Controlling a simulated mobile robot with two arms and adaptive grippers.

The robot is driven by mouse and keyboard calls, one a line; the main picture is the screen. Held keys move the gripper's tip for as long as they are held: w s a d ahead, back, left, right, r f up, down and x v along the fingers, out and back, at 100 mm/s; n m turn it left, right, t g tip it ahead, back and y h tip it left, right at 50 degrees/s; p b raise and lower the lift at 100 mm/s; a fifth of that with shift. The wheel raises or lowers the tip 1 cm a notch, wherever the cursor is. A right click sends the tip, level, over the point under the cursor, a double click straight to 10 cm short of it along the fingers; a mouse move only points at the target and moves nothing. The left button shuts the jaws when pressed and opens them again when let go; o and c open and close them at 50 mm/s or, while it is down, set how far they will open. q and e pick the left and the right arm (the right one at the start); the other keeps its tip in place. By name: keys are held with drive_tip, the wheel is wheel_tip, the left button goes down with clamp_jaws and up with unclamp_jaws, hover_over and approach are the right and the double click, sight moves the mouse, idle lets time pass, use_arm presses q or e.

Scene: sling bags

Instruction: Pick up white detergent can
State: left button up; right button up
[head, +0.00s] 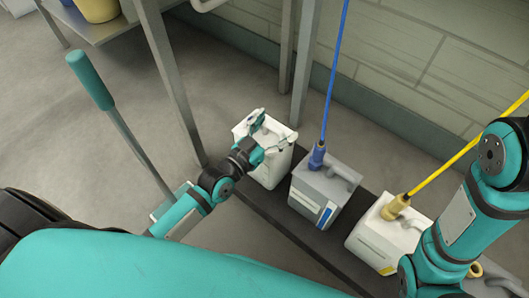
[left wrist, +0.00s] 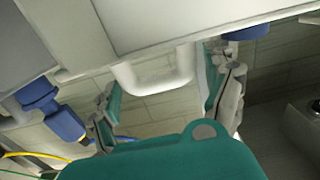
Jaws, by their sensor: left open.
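The white detergent can (head: 278,168) stands upright at the left end of a row of cans on a dark low platform. In the left wrist view its pale body (left wrist: 185,18) fills the top, with its white handle (left wrist: 158,72) below. My left gripper (head: 266,136) is at the top of this can. It is open, and in the left wrist view its fingers (left wrist: 168,100) stand on either side of the handle, with no clear grip on it. My right gripper is not in view; only my right arm shows at the right.
A grey can (head: 322,190) with a blue hose (head: 335,75) stands just right of the white can. Another white can (head: 385,238) with a yellow hose (head: 462,155) is farther right. Metal posts (head: 303,65) rise close behind the white can. Open floor lies to the left.

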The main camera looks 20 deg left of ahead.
use_arm(q)
clamp_jaws()
idle(0.4)
idle(0.4)
